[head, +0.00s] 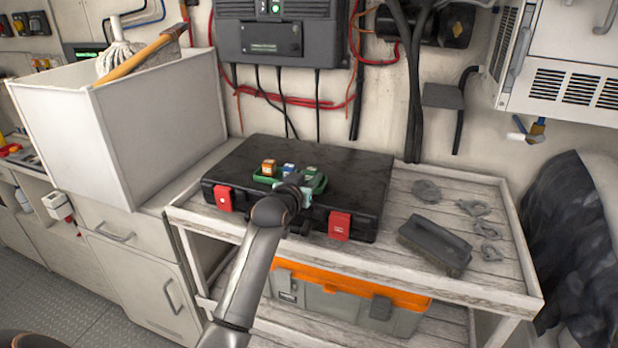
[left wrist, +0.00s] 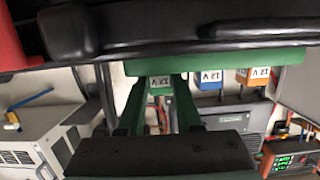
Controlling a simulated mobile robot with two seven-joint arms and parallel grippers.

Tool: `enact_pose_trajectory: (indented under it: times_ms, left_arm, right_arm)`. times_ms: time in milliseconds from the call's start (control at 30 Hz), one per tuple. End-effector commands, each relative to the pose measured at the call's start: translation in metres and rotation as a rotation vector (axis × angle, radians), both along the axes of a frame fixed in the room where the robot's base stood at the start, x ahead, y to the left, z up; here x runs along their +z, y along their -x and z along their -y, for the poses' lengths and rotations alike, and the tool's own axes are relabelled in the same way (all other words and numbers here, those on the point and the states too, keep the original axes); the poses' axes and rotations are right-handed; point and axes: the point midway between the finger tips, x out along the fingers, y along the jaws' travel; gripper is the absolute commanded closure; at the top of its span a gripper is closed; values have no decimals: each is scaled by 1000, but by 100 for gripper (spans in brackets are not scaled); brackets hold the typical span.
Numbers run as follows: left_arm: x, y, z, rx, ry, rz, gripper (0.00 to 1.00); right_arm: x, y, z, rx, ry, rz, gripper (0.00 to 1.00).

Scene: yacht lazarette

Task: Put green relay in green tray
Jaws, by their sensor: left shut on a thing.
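The green tray (head: 322,184) lies on top of a black case, and its wall runs across the left wrist view (left wrist: 215,62). An orange relay (head: 268,167) and a blue relay (head: 288,169) stand in it. My left gripper (left wrist: 160,90) is shut on the green relay at the tray. Whether the relay touches the tray floor is hidden. My right gripper is not in view.
The black case (head: 350,178) with red latches rests on a whitewashed wooden shelf. Right of it lie a dark brush (head: 435,246) and several grey metal fittings. A grey toolbox with an orange lid (head: 350,280) is below. A white bin (head: 150,120) stands at left.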

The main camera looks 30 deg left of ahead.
Motion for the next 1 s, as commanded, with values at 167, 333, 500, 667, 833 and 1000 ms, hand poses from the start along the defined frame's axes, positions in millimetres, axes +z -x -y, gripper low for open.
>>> enact_pose_trajectory:
  times_ms: [167, 333, 500, 667, 833, 1000]
  left_arm:
    - [-3, 0, 0, 0, 0, 0, 100]
    - [-2, 0, 0, 0, 0, 0, 47]
    - [-2, 0, 0, 0, 0, 1, 36]
    - [-1, 0, 0, 0, 0, 1, 36]
    - [2, 6, 2, 0, 0, 2, 36]
    - [6, 27, 7, 0, 0, 1, 36]
  right_arm:
    - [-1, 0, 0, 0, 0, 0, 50]
    - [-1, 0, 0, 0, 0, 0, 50]
    - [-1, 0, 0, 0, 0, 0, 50]
    - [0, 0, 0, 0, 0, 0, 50]
    - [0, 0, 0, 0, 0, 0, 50]
    - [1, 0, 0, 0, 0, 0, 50]
